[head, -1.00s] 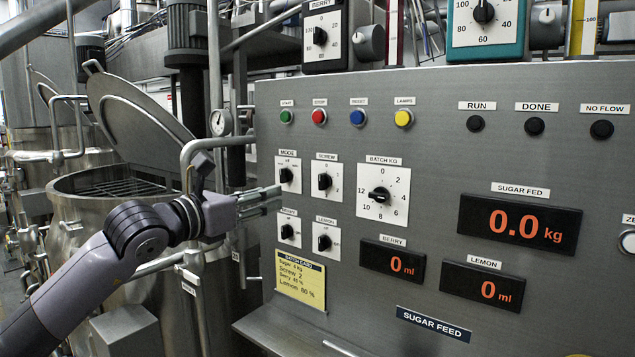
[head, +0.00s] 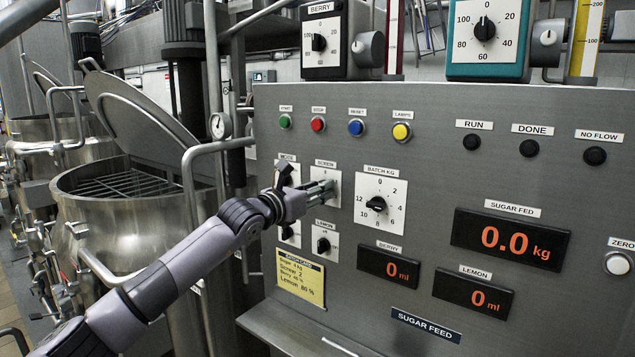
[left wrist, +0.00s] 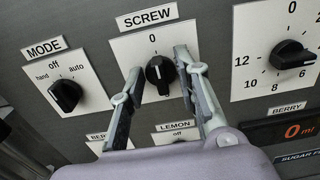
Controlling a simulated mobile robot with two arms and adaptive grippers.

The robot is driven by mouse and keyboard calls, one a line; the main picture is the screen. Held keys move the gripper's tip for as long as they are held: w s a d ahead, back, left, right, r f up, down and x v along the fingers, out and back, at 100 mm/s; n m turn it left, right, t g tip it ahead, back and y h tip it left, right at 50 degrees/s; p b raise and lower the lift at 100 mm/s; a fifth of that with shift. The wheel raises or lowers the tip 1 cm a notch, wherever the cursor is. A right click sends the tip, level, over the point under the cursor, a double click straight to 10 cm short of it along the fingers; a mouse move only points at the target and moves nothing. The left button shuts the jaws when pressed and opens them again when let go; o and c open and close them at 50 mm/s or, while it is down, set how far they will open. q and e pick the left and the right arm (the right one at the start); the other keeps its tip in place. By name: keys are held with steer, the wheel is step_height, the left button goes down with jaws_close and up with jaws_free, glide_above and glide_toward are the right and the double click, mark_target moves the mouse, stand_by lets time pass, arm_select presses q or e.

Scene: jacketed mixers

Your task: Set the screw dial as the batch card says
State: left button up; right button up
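The screw dial is a black knob (left wrist: 160,75) on a white plate under the SCREW label, in the left wrist view. Its white mark points up, near 0. In the head view my arm hides the knob, and only part of its plate (head: 325,173) shows. My left gripper (head: 325,187) is at the panel over this dial. In the left wrist view its fingers (left wrist: 160,68) are apart, one on each side of the knob; I cannot tell whether they touch it. The yellow batch card (head: 300,281) reads Screw 2 and Lemon 80 %. My right gripper is not in view.
The mode dial (left wrist: 66,95) is left of the screw dial, and the batch kg dial (head: 376,203) is right. The lemon dial (head: 323,245) sits below. Coloured buttons (head: 356,127) are above. A sugar readout (head: 512,239) shows 0.0 kg. An open mixer (head: 130,215) stands left.

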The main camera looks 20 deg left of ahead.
arm_select(q)
steer(key=shift+w, duration=0.15)
steer(key=shift+c, duration=0.6)
jaws_close()
